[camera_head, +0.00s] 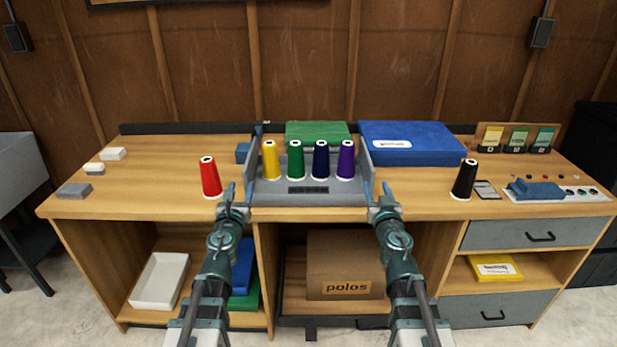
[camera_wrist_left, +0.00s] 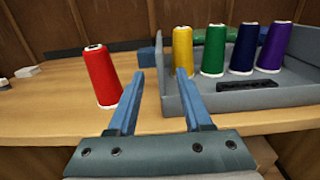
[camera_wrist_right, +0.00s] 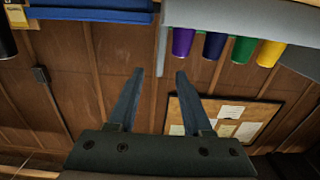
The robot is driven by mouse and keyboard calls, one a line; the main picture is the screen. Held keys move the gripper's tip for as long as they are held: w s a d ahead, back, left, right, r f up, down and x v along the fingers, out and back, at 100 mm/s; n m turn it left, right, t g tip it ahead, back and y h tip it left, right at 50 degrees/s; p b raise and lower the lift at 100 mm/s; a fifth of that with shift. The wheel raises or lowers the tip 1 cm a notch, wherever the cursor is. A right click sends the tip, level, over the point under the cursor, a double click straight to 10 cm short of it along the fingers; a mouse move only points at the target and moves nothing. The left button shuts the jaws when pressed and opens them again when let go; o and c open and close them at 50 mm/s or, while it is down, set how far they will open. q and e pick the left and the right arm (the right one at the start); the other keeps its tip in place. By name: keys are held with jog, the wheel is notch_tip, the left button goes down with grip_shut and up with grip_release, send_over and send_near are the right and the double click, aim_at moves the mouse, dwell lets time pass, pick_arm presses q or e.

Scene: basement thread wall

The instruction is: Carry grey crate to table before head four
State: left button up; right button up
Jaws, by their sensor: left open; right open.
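The grey crate (camera_head: 270,198) stands on the wooden workbench (camera_head: 130,208) near its front edge. It holds yellow (camera_head: 270,160), green (camera_head: 295,160), navy (camera_head: 321,160) and purple (camera_head: 346,160) thread cones, all upright. My left gripper (camera_head: 238,193) is open and empty by the crate's left end; in the left wrist view the crate (camera_wrist_left: 240,101) lies just beyond its right finger. My right gripper (camera_head: 379,193) is open and empty by the crate's right end. The right wrist view is upside down, with the crate (camera_wrist_right: 235,14) at the top. I cannot identify the table before head four.
A red cone (camera_head: 210,178) stands left of the crate, a black cone (camera_head: 464,179) to the right. A blue box (camera_head: 415,150) and a green box (camera_head: 318,130) lie behind. A grey table (camera_head: 18,170) stands at far left. A cardboard box (camera_head: 345,262) sits below the bench top.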

aim_at(249, 164)
pick_arm(q)
jog(key=w, duration=1.3)
jog(key=shift+w, duration=0.15)
pick_arm(e)
jog(key=w, duration=1.3)
jog(key=shift+w, duration=0.15)
pick_arm(q)
grip_shut()
pick_arm(e)
grip_shut()
